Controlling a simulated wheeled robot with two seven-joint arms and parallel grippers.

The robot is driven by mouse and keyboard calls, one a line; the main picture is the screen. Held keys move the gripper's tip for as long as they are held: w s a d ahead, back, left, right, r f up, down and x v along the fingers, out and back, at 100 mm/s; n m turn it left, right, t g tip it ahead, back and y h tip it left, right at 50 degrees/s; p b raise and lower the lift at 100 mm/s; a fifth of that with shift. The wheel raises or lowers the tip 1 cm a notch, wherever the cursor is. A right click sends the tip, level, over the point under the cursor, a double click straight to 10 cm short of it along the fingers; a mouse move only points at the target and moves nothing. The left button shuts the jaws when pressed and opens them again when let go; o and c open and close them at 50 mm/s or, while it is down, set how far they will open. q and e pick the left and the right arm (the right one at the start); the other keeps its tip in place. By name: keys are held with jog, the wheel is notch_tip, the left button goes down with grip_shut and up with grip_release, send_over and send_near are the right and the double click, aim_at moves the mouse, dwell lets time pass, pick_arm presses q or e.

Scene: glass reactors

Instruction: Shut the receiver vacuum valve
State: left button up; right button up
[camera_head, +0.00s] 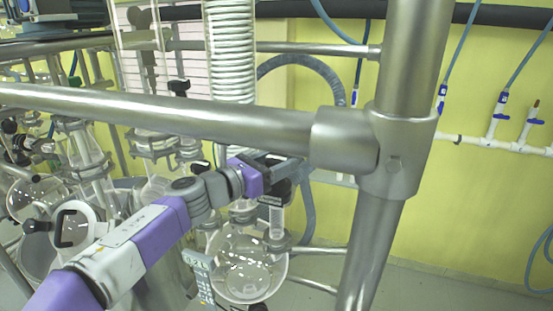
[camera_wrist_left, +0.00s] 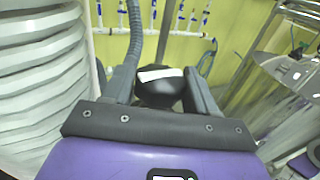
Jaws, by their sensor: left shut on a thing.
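My left gripper (camera_head: 285,166) reaches in from the left, behind the horizontal steel rail and above the round glass receiver flask (camera_head: 243,268). In the left wrist view, the fingers of my left gripper (camera_wrist_left: 162,78) sit on either side of a black valve knob (camera_wrist_left: 160,95) with a white bar across its top. The gripper is shut on this knob. In the head view the gripper and the rail largely hide the knob. The valve's exact position cannot be told. My right gripper is in neither view.
A steel rail (camera_head: 150,113) and a thick steel post (camera_head: 372,240) stand in front of the glassware. A coiled condenser (camera_head: 230,50) rises behind the rail. A grey hose (camera_head: 325,72) curves behind. More glassware stands at left; a white pipe with blue valves runs along the yellow wall.

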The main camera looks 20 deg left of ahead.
aim_at(268, 166)
pick_arm(q)
jog(key=o, duration=0.7)
jog(key=shift+o, duration=0.2)
jog(key=shift+v, duration=4.05)
jog(key=shift+w, duration=0.1)
jog(key=shift+f, duration=0.1)
